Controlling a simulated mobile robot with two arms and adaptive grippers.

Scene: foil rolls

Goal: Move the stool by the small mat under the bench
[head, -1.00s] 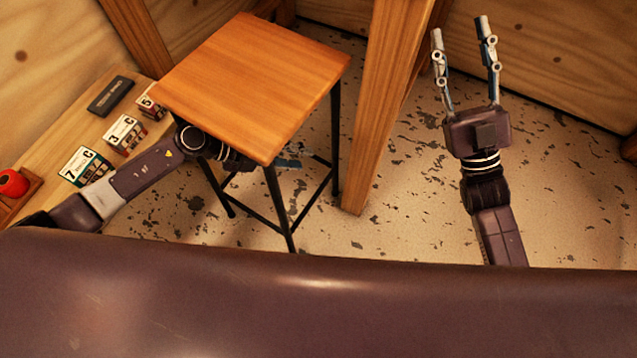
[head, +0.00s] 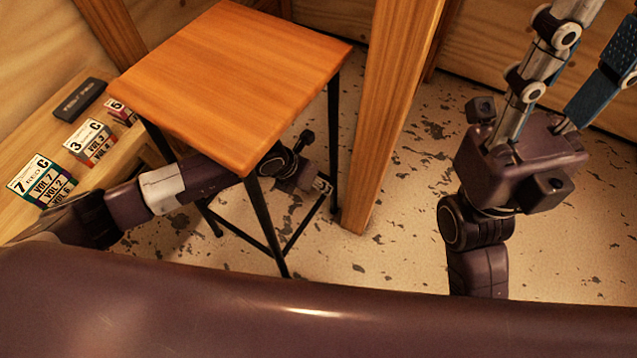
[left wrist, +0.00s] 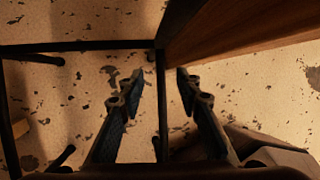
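The stool (head: 235,80) has a square orange-brown wooden seat and thin black legs, and stands upright on the speckled floor. My left arm passes beneath its seat. In the left wrist view, my left gripper (left wrist: 158,82) is open, with its fingers on either side of a thin black stool bar (left wrist: 158,110); a gap shows on both sides. The seat and legs partly hide this gripper in the head view. My right gripper (head: 595,45) is raised at the right, open and empty, its fingertips cut off by the frame. I cannot make out a small mat.
A wooden bench-like surface (head: 25,190) at the left bears several volumes (head: 45,182) and a dark flat box (head: 80,100). A thick wooden post (head: 385,120) stands close right of the stool. Floor right of the post is clear; plywood walls enclose the back.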

